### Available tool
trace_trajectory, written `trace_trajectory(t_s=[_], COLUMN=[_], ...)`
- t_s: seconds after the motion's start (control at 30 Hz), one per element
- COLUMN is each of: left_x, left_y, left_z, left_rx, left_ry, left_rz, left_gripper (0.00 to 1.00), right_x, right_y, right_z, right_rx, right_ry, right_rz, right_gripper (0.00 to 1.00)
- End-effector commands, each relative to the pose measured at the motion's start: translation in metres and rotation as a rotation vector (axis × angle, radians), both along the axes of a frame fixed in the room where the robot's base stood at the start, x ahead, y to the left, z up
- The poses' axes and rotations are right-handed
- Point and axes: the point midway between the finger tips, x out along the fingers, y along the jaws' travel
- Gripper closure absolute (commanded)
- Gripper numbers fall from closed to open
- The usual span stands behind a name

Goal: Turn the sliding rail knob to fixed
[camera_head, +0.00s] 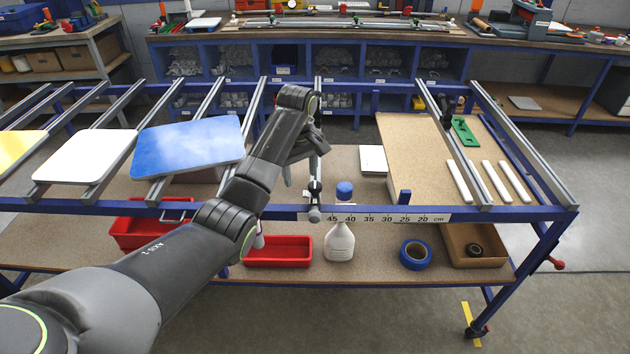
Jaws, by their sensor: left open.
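The sliding rail knob (314,214) is a small grey knob at the front end of a narrow rail, at the blue front beam just left of the number scale. Which setting it is turned to is too small to tell. My left arm reaches in from the lower left and bends down at the wrist. My left gripper (302,172) is open above the table frame, behind the knob and apart from it. Its fingers are partly hidden by my own arm and overlap the rail in the picture. My right gripper is not in view.
A blue sign plate (188,146) and a white one (85,156) lie on the rails at left. A scale strip (385,218) runs along the front beam. Red bins (279,251), a spray bottle (340,238) and blue tape (415,254) stand on the lower shelf. A board (415,150) lies at right.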

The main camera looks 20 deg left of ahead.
Motion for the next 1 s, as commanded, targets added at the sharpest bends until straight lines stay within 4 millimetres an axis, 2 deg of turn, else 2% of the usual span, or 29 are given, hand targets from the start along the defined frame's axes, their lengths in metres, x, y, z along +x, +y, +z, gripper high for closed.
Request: trace_trajectory(t_s=[0.03,0.2,0.3,0.43,0.57,0.7,0.77,1.0], left_x=[0.011,0.029,0.033,0.034,0.034,0.034,0.034,0.033], left_y=[-0.005,-0.019,-0.023,-0.026,-0.027,-0.027,-0.027,-0.027], left_z=[0.024,0.083,0.105,0.117,0.11,0.086,0.079,0.026], left_rx=[-0.002,-0.013,-0.016,-0.018,-0.018,-0.018,-0.018,-0.018], left_ry=[0.004,0.035,0.046,0.056,0.059,0.059,0.061,0.061], left_rz=[0.032,0.135,0.175,0.201,0.206,0.205,0.205,0.204], left_gripper=[0.45,0.45,0.45,0.45,0.45,0.45,0.45,0.45], right_x=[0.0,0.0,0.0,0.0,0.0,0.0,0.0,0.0], right_y=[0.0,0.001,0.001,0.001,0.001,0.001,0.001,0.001], right_z=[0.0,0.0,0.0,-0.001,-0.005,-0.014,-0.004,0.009], right_rx=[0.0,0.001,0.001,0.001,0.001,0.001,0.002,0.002], right_ry=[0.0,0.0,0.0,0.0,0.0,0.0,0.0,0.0], right_rz=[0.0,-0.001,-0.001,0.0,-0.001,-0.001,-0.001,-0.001], right_gripper=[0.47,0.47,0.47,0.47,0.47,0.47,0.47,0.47])
